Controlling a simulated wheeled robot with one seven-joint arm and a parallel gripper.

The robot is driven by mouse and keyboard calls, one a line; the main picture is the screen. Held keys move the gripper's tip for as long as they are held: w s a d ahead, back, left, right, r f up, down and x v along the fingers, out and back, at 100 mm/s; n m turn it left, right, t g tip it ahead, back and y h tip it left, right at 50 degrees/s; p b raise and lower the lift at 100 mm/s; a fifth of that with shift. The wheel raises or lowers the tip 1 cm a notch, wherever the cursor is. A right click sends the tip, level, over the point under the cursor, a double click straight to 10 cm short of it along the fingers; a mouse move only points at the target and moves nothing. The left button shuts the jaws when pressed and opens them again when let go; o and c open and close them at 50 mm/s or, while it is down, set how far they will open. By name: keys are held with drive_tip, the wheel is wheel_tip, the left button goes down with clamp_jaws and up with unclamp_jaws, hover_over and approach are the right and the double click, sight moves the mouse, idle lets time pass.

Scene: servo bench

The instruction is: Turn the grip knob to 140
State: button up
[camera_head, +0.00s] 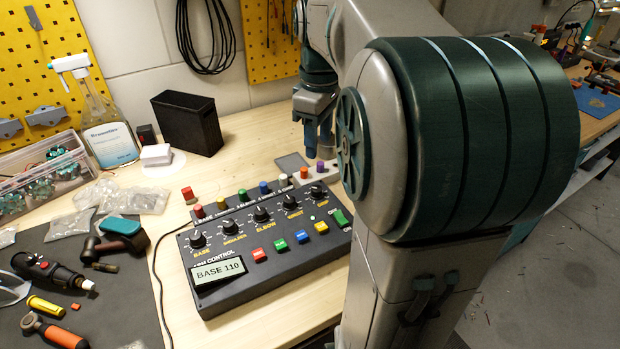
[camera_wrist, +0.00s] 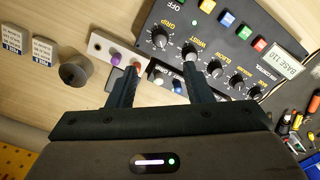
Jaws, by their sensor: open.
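The grip knob (camera_head: 318,190) is a black dial with a light pointer at the far right of the knob row on the dark control box (camera_head: 290,272). In the wrist view the grip knob (camera_wrist: 160,38) shows past the fingertips, between their lines. The box's display (camera_head: 219,272) reads "BASE 110". My gripper (camera_head: 317,152) is above the bench behind the box, near the knob row's right end, apart from the grip knob. In the wrist view my gripper (camera_wrist: 158,70) is open, with nothing between its fingers. Its right fingertip overlaps the wrist knob (camera_wrist: 190,54).
Several coloured buttons (camera_head: 280,245) line the box's front. Coloured pegs (camera_head: 265,187) stand behind it, and a pale block with purple (camera_head: 320,166) and orange pegs lies behind its right end. A black bin (camera_head: 188,122) stands farther back. Tools and a dark mat (camera_head: 130,300) lie left.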

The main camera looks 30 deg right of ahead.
sight(317, 188)
wheel_tip(317, 188, down, 12)
drive_tip(key=shift+f+b, duration=0.1)
drive_tip(key=shift+b, duration=0.35)
drive_tip(key=c, duration=1)
